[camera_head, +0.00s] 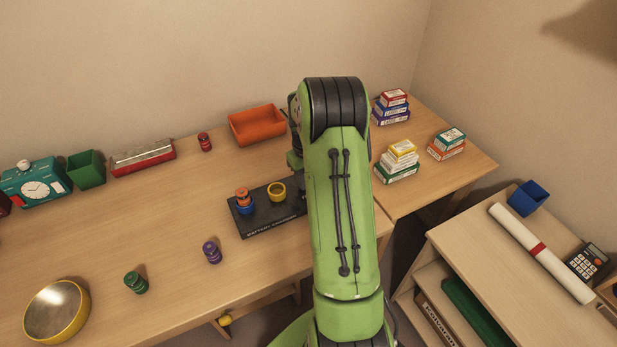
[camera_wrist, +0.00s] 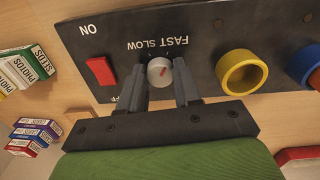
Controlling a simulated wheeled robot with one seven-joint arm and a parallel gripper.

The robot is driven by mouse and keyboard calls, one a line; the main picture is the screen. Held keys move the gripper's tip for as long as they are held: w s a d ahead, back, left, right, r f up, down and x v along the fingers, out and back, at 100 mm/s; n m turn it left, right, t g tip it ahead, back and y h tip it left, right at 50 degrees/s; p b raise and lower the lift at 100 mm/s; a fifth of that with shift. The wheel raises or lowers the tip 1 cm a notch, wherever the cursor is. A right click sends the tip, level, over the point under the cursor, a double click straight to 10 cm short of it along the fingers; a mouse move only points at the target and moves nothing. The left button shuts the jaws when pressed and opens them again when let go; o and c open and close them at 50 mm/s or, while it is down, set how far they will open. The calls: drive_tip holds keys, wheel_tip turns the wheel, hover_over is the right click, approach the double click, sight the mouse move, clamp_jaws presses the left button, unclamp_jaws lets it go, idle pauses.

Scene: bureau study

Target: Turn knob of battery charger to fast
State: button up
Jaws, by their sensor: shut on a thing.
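The battery charger (camera_head: 262,222) is a dark flat box on the desk, partly hidden by my arm in the head view. My gripper (camera_wrist: 160,88) is shut on this knob, one finger on each side. In the head view the knob and gripper are hidden behind my arm. A red switch (camera_wrist: 101,71) sits left of the knob, between ON and partly hidden OFF lettering.
The charger has an empty yellow ring socket (camera_head: 277,192) and a blue socket (camera_head: 245,210) with an orange battery (camera_head: 242,195). Purple (camera_head: 212,252), green (camera_head: 136,283) and red (camera_head: 205,142) batteries stand on the desk. An orange tray (camera_head: 257,126) and stacked boxes (camera_head: 398,163) are nearby.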

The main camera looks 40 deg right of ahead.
drive_tip(key=o, duration=1.1)
drive_tip(key=shift+c, duration=0.2)
drive_tip(key=shift+r, duration=0.1)
wheel_tip(320, 180, up, 16)
drive_tip(key=p, duration=0.4)
drive_tip(key=shift+a+f+p, duration=0.2)
drive_tip(key=shift+a+p, duration=0.1)
drive_tip(key=shift+p, duration=0.1)
